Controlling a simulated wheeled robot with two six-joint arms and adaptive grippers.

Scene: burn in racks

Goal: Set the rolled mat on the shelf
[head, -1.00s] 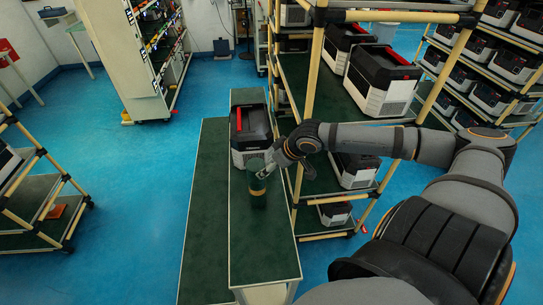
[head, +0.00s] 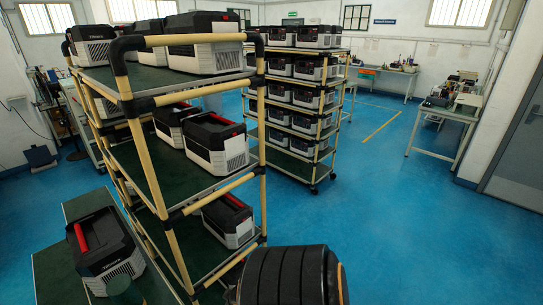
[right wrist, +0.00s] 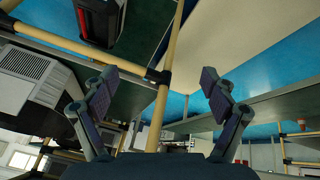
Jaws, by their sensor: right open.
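In the head view the gripper is out of frame. My left gripper is not in view.
The black and white box with a red handle (head: 105,250) stands on the bench (head: 50,275) beside the near rack. A second rack (head: 326,165) full of boxes stands behind. Blue floor (head: 420,230) is clear on the right. White tables (head: 440,150) stand at the far right.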

